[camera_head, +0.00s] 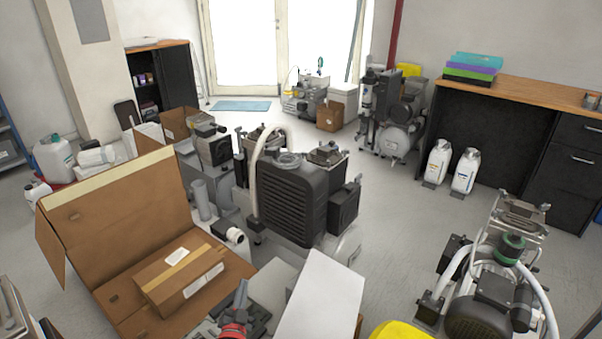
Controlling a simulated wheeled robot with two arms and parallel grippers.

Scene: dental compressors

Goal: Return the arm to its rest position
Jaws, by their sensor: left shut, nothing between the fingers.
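My left gripper (45,328) shows only in part at the bottom left corner, cut off by the frame edge. It appears as dark parts beside a grey metallic shape. It is shut and empty, low and left of the open cardboard box (120,205), apart from it. I cannot make out its fingertips clearly. My right gripper is not in view.
A taped carton (180,280) lies in the open box. A black compressor (300,200) stands in the centre, another compressor (485,300) at lower right. A white-topped box (320,300) is at front. Clear floor (400,225) lies right of centre, before the wooden-topped desk (530,100).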

